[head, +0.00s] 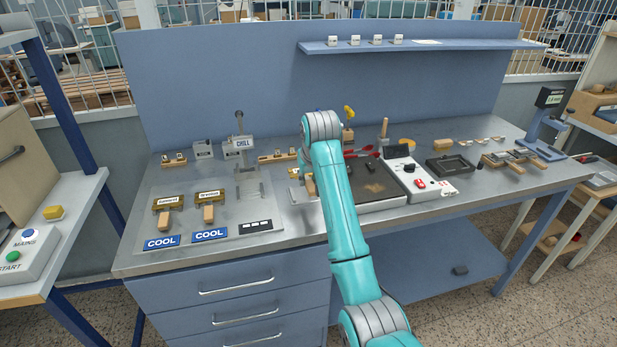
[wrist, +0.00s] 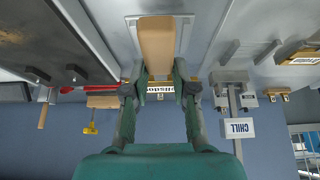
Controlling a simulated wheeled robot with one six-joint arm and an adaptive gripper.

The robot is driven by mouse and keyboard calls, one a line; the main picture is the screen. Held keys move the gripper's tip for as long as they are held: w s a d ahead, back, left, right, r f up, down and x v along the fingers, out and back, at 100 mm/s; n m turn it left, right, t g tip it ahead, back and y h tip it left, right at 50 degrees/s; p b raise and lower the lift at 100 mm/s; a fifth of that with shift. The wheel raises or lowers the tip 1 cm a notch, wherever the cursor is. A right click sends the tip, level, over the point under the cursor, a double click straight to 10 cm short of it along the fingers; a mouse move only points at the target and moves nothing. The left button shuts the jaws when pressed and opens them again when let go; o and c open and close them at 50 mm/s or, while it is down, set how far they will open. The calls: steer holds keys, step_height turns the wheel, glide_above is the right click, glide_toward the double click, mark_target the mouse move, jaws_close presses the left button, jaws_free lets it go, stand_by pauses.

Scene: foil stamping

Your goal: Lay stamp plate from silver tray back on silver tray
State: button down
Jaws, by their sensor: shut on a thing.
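My gripper (wrist: 160,88) is shut on the stamp plate. The stamp plate has a wooden handle (wrist: 156,42) and a brass-edged lettered face (wrist: 161,90), partly hidden between the fingers in the wrist view. In the head view my arm hides most of the gripper and plate; a bit of the wooden handle (head: 309,186) shows left of the arm. A pale silver flat piece (head: 299,195) lies there, and its edge also shows beyond the handle in the wrist view (wrist: 131,20). It may be the silver tray. I cannot tell whether the plate touches it.
Two other wooden-handled brass plates (head: 168,203) (head: 208,196) lie at left behind blue COOL signs (head: 161,242). The CHILL stand (head: 243,143) is left of my arm. A dark flat bed (head: 372,187) and a white control box (head: 425,182) are to the right.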

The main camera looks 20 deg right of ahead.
steer(key=shift+f, duration=3.35)
steer(key=c, duration=0.8)
jaws_free()
steer(key=shift+f, duration=0.1)
steer(key=shift+c, duration=0.2)
steer(key=shift+s, duration=0.1)
steer(key=v, duration=1.2)
steer(key=shift+s, duration=0.15)
